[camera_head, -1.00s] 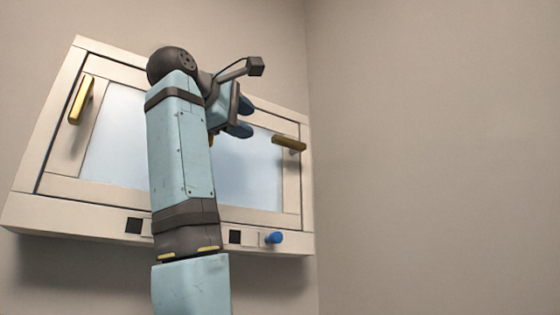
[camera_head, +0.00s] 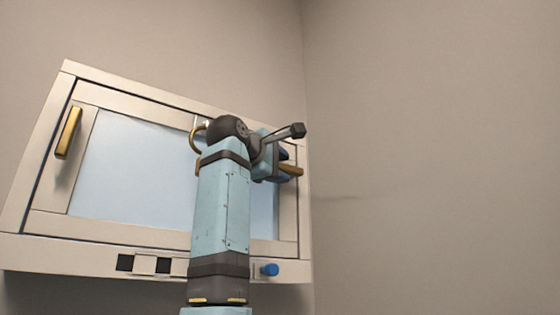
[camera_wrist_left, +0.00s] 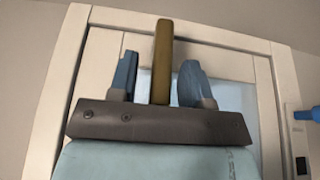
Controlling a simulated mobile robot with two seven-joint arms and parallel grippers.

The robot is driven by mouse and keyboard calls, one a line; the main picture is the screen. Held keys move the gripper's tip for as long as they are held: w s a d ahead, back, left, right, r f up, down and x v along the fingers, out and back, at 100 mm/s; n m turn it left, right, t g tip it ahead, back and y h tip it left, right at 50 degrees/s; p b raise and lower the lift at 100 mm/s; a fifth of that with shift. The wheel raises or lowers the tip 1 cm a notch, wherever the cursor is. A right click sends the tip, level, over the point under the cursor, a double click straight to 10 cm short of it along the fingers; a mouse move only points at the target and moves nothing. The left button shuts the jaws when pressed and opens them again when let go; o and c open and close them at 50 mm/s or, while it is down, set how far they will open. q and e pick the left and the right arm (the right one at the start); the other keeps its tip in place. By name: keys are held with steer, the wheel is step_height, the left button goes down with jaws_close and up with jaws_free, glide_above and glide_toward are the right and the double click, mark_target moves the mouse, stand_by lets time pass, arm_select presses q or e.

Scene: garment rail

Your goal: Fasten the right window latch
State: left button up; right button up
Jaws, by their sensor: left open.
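The right window latch is a brass-coloured bar (camera_head: 293,170) on the right side of the window frame, mostly hidden behind my left gripper in the head view. In the left wrist view the bar (camera_wrist_left: 162,55) stands between the two blue fingers, with a gap visible on each side. My left gripper (camera_head: 285,163) is open around the latch; its fingers also show in the left wrist view (camera_wrist_left: 156,75). I cannot tell how deep the bar sits between them. My right gripper is not in view.
A second brass latch (camera_head: 68,132) stands nearly upright on the window's left side. A brass ring-shaped handle (camera_head: 195,138) shows at the top middle, partly behind my arm. A blue knob (camera_head: 269,270) sticks out of the lower sill. The wall at right is bare.

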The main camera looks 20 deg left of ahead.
arm_select(q)
steer(key=shift+w+f, duration=0.1)
steer(key=shift+w, duration=0.15)
steer(key=shift+c, duration=0.4)
steer(key=c, duration=0.7)
jaws_close()
